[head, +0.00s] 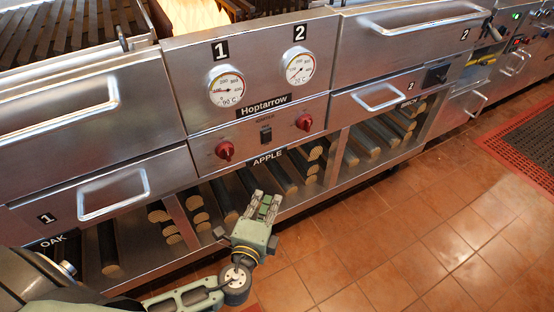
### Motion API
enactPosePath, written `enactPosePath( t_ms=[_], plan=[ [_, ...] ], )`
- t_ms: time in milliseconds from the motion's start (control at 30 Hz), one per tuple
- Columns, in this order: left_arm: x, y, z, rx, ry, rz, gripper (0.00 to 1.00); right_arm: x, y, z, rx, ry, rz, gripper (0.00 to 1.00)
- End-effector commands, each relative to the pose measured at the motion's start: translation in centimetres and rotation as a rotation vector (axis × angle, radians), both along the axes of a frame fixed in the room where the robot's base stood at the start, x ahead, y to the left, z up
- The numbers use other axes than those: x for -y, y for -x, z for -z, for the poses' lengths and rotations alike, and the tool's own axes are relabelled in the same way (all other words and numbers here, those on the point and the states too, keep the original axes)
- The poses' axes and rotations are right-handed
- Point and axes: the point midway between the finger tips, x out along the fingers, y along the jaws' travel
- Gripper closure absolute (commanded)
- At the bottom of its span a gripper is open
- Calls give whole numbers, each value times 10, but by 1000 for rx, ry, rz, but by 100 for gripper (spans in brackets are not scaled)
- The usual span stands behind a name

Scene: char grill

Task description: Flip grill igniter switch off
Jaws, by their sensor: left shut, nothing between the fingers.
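The igniter switch (265,135) is a small dark rocker on the steel front panel of the grill (200,120), between two red knobs, the left one (224,151) and the right one (304,122). It is too small to tell which way it is flipped. My left gripper (264,203) is shut and empty. In the picture it is below the switch, in front of the wood compartments, and apart from the panel. My right gripper is not in view.
Two gauges, one (226,88) marked 1 and one (300,68) marked 2, sit above the switch. Drawer handles (113,192) stick out on both sides. Logs (222,200) fill the open lower compartments. The tiled floor (400,240) at right is clear up to a red mat (520,146).

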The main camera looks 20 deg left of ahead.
Motion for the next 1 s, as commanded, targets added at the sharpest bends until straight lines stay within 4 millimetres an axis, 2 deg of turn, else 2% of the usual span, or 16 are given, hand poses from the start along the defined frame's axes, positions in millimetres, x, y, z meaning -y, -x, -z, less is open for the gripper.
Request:
enactPosePath(
  t_ms=[133, 200, 300, 733, 867, 1000],
  plan=[
    [16, 3, -46, 149, -38, 34, 100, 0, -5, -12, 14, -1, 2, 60],
    [19, 5, -61, 189, -45, 41, 100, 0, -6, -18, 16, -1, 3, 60],
    [22, 7, -72, 218, -52, 45, 100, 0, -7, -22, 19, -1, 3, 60],
    [22, 2, -75, 223, -53, 44, 100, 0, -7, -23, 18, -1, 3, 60],
    [21, -14, -78, 224, -52, 44, 100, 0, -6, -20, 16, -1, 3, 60],
    [18, -43, -81, 225, -53, 43, 100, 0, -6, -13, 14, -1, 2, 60]
  ],
)
